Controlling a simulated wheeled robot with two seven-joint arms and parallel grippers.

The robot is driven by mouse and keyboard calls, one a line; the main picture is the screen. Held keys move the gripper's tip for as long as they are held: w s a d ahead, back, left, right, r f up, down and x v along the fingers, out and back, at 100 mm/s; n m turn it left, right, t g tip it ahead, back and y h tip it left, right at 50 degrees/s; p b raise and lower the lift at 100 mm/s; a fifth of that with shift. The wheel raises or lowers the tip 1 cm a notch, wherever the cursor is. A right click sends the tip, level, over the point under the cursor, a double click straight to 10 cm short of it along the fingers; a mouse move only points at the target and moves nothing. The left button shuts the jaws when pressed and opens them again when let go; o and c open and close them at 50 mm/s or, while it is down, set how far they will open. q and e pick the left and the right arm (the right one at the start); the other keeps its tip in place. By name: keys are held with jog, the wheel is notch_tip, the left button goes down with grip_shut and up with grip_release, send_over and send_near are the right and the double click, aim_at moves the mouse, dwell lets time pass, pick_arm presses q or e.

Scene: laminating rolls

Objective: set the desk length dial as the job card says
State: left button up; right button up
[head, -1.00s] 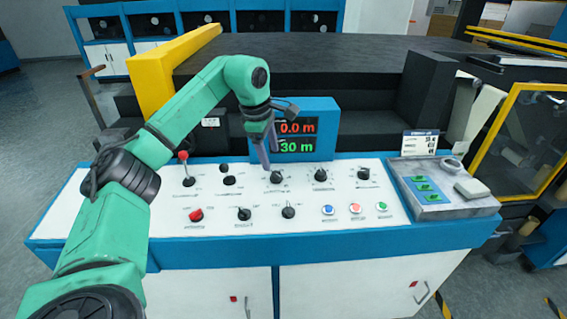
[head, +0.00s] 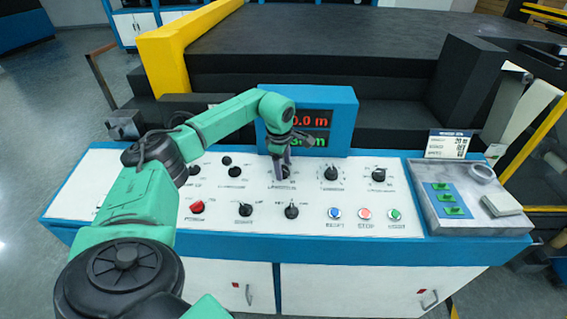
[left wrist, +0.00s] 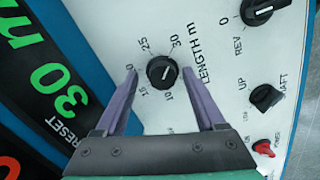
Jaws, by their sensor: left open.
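The length dial (left wrist: 161,72) is a black knob on the white panel, with marks from 10 to 30 around it. Its white line points towards the 30 side. My left gripper (left wrist: 160,73) is open, with one purple finger on each side of the dial; I cannot tell if they touch it. In the head view the left gripper (head: 281,172) is down at this dial and partly hides it. The display (head: 308,120) shows red 0.0 m above a green number, which reads 30 in the wrist view. The job card (head: 449,144) stands at the right; its first line seems to read 20 m.
Other black knobs (head: 331,173) flank the dial, with more in the front row (head: 292,211). Reset, stop and green buttons (head: 365,214) sit at front right. A grey tray (head: 432,221) with green pieces lies at the panel's right end. The display housing rises just behind the gripper.

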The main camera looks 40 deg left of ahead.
pick_arm(q)
jog(key=shift+s, duration=0.25)
jog(key=shift+r, duration=0.1)
jog(key=shift+c, duration=0.4)
jog(key=c, duration=0.5)
jog(key=shift+w, duration=0.1)
grip_shut()
pick_arm(e)
jog(key=shift+s, duration=0.95)
